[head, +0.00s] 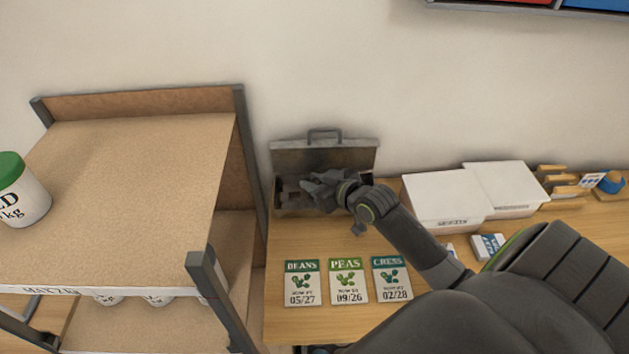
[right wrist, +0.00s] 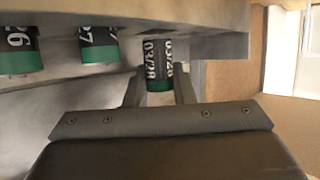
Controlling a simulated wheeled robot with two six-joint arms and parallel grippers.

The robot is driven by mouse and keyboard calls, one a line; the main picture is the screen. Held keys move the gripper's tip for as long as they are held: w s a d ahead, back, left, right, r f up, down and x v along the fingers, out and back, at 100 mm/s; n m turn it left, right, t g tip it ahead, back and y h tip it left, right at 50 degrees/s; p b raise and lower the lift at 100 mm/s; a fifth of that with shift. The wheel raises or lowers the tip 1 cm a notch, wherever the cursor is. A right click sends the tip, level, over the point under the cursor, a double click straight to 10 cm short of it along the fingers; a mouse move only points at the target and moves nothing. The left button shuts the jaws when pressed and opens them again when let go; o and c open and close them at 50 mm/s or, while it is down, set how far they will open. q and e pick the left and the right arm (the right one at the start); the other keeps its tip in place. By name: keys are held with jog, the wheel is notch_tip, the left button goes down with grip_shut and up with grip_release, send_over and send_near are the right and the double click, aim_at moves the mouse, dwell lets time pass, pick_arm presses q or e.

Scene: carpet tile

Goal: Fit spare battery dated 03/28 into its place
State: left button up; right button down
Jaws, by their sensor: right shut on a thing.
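The spare battery dated 03/28 (right wrist: 158,58) is a dark cylinder with a green end, in the right wrist view. My right gripper (right wrist: 159,84) is shut on it, one finger on each side. Two similar batteries, one ending in 27 (right wrist: 98,46) and one ending in 26 (right wrist: 20,50), are to its left. In the head view my right gripper (head: 318,190) is at the open grey metal case (head: 325,156) on the desk. The arm and gripper hide part of the case, and the held battery cannot be made out there. My left gripper is not in view.
Seed packets for beans (head: 301,283), peas (head: 348,281) and cress (head: 391,279) lie in front of the case. White boxes (head: 445,200) stand to the right. A shelf unit (head: 130,180) with a green-lidded tub (head: 18,190) is close on the left.

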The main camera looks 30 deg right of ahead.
jog(key=shift+f+b, duration=0.75)
jog(key=shift+f, duration=0.45)
dwell(0.7)
jog(key=shift+s+f, duration=0.1)
jog(key=shift+f, duration=0.3)
dwell(0.7)
jog(key=c, duration=1.2)
grip_release()
jog(key=shift+d+f, duration=0.1)
jog(key=shift+c, duration=0.2)
jog(key=shift+o, duration=0.5)
jog(key=shift+a, duration=0.3)
jog(key=shift+d, duration=0.1)
jog(key=shift+s, duration=0.2)
